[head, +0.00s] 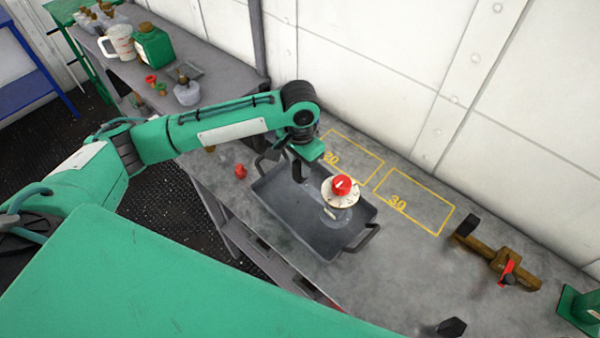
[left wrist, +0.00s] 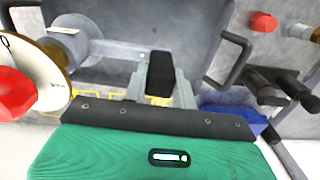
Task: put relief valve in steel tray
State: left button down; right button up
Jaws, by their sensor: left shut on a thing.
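The relief valve (head: 342,188), with a red knob on a pale round dial and a grey body, is over the steel tray (head: 273,217) on the bench. My left gripper (head: 306,173) is just left of the dial and is shut on the valve. In the left wrist view the red knob (left wrist: 16,94) and dial show at the left edge, and the grey side pipe runs toward my dark fingertip (left wrist: 160,74). The fingertip hides the pipe's end. I cannot tell whether the valve touches the tray floor.
Yellow outlines marked 20 and 30 (head: 414,201) lie behind the tray on clear bench. A brass valve (head: 487,252) with a red lever lies at right. A small red part (head: 240,171) sits left of the tray. A jug (head: 120,42) and green container (head: 152,46) stand farther left.

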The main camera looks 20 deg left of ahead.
pick_arm(q)
jog(key=shift+f, duration=0.9)
notch_tip(320, 180, down, 3)
jog(key=shift+f+p, duration=0.2)
jog(key=shift+p, duration=0.2)
pick_arm(e)
jog(key=shift+a+r, duration=0.45)
jog(key=shift+d, duration=0.2)
pick_arm(q)
jog(key=c, duration=1.1)
grip_release()
jog(key=shift+f, duration=0.1)
pick_arm(e)
jog(key=shift+d, duration=0.1)
pick_arm(q)
notch_tip(320, 180, up, 12)
jog(key=b, duration=0.2)
jog(key=shift+b, duration=0.35)
pick_arm(e)
jog(key=f, duration=0.2)
jog(key=shift+a+f, duration=0.25)
jog(key=shift+f, duration=0.05)
